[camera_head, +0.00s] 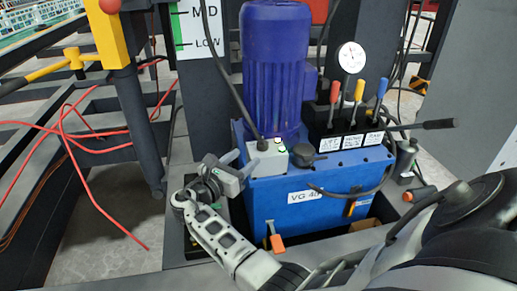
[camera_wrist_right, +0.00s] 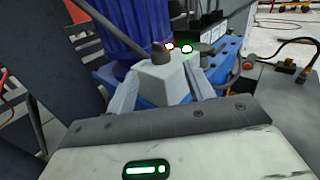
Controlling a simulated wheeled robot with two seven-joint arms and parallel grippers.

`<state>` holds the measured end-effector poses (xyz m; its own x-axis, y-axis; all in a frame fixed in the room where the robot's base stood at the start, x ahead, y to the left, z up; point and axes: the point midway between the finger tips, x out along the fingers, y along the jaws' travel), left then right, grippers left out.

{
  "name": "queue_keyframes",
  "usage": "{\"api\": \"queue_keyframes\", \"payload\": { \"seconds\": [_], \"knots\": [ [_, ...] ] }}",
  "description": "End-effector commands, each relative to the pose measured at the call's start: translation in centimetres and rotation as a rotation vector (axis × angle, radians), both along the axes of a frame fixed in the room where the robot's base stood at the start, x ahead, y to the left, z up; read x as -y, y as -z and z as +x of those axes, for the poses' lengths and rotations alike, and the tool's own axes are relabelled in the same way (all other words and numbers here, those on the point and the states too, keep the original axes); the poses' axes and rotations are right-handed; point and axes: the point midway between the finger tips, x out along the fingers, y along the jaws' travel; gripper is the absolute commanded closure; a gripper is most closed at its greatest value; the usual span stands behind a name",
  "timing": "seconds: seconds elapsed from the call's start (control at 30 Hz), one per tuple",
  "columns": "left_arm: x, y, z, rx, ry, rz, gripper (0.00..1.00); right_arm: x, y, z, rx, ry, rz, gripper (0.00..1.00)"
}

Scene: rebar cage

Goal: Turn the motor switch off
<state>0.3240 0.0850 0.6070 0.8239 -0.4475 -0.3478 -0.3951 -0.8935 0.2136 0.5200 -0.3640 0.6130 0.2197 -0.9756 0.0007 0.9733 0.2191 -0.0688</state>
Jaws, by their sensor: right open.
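The motor switch box (camera_head: 268,157) is a small light grey box on the blue tank, at the foot of the blue motor. A green lit button (camera_head: 281,145) shows on its top. In the right wrist view the switch box (camera_wrist_right: 165,80) appears beyond my fingers, with a pale lit button (camera_wrist_right: 169,46) and a green lit button (camera_wrist_right: 187,48). My right gripper (camera_head: 240,168) is open and empty, just left of the box. In the wrist view its fingers (camera_wrist_right: 160,92) frame the box; contact cannot be told. My left gripper is not in view.
The blue motor (camera_head: 274,65) rises behind the switch on the blue tank (camera_head: 322,190). Red, yellow and blue levers (camera_head: 358,90) and a dial gauge (camera_head: 351,57) stand to the right. A dark cable (camera_head: 222,75) runs down to the box. Red hoses (camera_head: 100,130) hang at left.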

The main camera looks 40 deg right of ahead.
Motion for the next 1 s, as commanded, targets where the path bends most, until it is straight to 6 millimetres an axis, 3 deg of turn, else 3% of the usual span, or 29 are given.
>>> {"api": "queue_keyframes", "payload": {
  "seconds": [0.1,0.33,0.5,0.8,0.83,1.0],
  "knots": [
    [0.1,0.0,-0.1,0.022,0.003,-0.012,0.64,2.7,0.1,0.6,0.003,0.001,-0.001,0.47],
    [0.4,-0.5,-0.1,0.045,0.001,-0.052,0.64,6.3,0.1,1.5,0.002,0.001,0.000,0.47],
    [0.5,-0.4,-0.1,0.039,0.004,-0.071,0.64,7.6,0.1,1.7,0.002,-0.001,0.001,0.47],
    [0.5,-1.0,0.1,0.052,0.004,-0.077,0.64,7.8,0.0,1.8,0.002,-0.001,0.001,0.47],
    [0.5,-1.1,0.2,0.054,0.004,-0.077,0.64,7.8,0.0,1.8,0.002,-0.001,0.001,0.50],
    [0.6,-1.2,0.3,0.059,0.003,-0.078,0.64,7.8,0.0,1.8,0.002,-0.001,0.001,0.92]
  ]
}}
